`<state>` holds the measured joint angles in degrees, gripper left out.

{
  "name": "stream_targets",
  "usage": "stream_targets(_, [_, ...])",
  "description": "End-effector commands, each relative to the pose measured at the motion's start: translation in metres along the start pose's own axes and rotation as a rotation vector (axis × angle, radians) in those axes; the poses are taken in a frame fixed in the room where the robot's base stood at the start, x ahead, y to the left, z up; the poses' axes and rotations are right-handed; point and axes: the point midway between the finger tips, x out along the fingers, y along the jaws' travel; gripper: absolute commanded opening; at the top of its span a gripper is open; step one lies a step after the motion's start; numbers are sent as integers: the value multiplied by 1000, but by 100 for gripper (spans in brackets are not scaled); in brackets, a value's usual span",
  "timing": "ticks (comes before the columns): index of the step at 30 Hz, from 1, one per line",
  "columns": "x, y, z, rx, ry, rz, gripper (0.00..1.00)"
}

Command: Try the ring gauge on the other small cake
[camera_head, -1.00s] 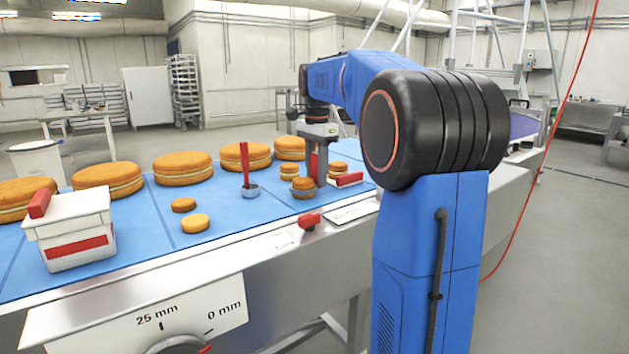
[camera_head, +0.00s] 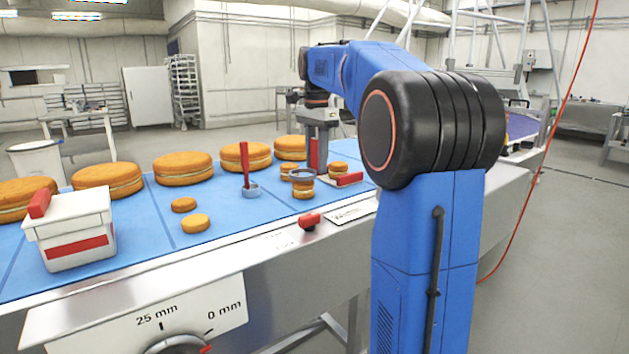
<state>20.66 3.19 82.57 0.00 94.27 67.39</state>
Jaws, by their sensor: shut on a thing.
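The ring gauge, a grey ring (camera_head: 302,174) with a red upright handle, is held by my gripper (camera_head: 317,142), which is shut on the handle. The ring is level, at or just above the top of a small filled cake (camera_head: 303,190); I cannot tell whether it fully clears it. Another small cake (camera_head: 338,168) stands to the right, by a red bar (camera_head: 350,179). A third small cake (camera_head: 288,169) is behind the ring, partly hidden.
Two small rounds (camera_head: 183,205) (camera_head: 195,223) lie on the blue belt (camera_head: 150,240). Large filled cakes (camera_head: 183,168) line the back. A white box (camera_head: 75,245) stands at left; a red knob (camera_head: 309,221) is in front.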

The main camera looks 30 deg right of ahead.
Motion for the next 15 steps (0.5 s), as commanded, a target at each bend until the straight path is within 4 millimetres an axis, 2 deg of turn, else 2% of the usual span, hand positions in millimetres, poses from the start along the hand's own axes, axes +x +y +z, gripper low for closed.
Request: stream_targets(15, [-21, 0, 0, 0, 1, -2, 11])
